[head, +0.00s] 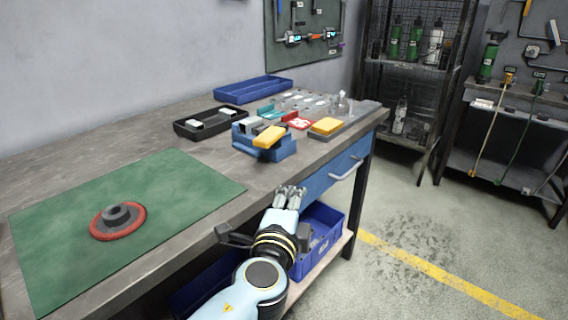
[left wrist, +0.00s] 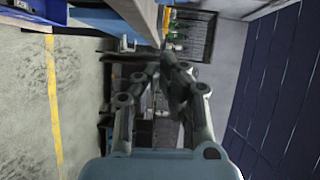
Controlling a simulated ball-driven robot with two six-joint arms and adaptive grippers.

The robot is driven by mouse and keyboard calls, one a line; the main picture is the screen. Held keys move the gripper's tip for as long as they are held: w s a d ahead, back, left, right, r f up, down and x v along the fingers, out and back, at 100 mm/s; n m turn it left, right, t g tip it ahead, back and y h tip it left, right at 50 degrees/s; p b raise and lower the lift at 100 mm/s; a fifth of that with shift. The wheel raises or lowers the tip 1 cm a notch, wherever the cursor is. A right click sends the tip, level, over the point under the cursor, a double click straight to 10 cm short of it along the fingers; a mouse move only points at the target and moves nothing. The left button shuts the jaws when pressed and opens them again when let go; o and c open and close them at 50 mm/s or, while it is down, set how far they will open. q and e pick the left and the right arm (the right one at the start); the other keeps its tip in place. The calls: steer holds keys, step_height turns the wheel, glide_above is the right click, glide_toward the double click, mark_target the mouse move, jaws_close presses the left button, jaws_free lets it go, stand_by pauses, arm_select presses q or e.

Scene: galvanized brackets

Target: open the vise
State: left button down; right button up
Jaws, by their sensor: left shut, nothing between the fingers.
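The blue vise (head: 284,148) stands on the workbench near its front edge, in the middle of the head view. A yellow block (head: 269,136) shows at its top, with grey and dark parts around it. I cannot tell how wide its jaws stand apart. My left gripper (head: 291,190) is in front of the bench edge, below and apart from the vise. Its fingers are shut and empty; they also show in the left wrist view (left wrist: 164,68). I cannot make out the vise in the left wrist view. My right gripper is not in view.
The workbench (head: 130,128) carries a green mat (head: 170,185) with a red and dark round part (head: 118,220). Black (head: 210,122) and blue (head: 254,90) trays and a yellow-topped block (head: 327,126) stand around the vise. A blue bin (head: 322,236) sits below the drawer handle (head: 346,170).

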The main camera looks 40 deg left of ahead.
mark_target(272, 134)
arm_select(q)
steer(key=shift+t+y, duration=0.4)
steer(key=w+a+r+p, duration=0.1)
steer(key=w+a, duration=0.1)
steer(key=w, duration=0.1)
steer(key=w+a+r+p, duration=0.1)
steer(key=w+a, duration=0.1)
steer(key=w, duration=0.1)
steer(key=w+a+r+p, duration=0.1)
steer(key=w+a+r, duration=0.1)
steer(key=w+a, duration=0.1)
steer(key=shift+w+a, duration=0.1)
steer(key=shift+a+p, duration=0.35)
steer(key=shift+a, duration=0.1)
